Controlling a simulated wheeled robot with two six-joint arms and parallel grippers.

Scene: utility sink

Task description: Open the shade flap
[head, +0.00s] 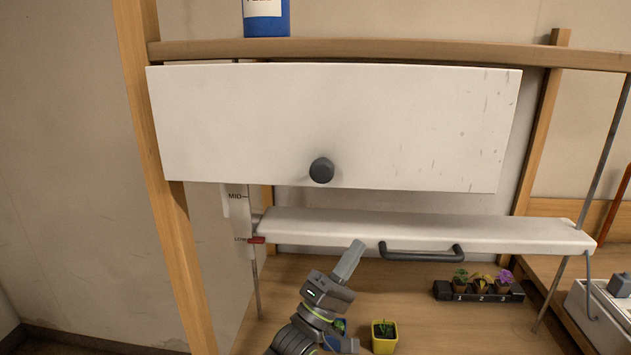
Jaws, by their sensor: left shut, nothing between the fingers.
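The shade flap is a wide white panel (330,120) hanging below the wooden shelf rail in the head view. A dark round knob (321,170) sits near its lower edge, about mid-width. The flap hangs down, nearly upright. My left gripper (357,246) is shut and empty. It is below the flap and its knob, in front of the white bar with the dark handle, and apart from the knob. I cannot tell whether its tip touches the bar. My right gripper is not in view.
A white bar (500,233) with a dark handle (422,253) spans below the flap. A red marker (256,240) is at LOW. Numbered potted plants (480,291) and a yellow pot (384,337) stand on the wooden surface. A blue container (266,22) is on the shelf (400,50).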

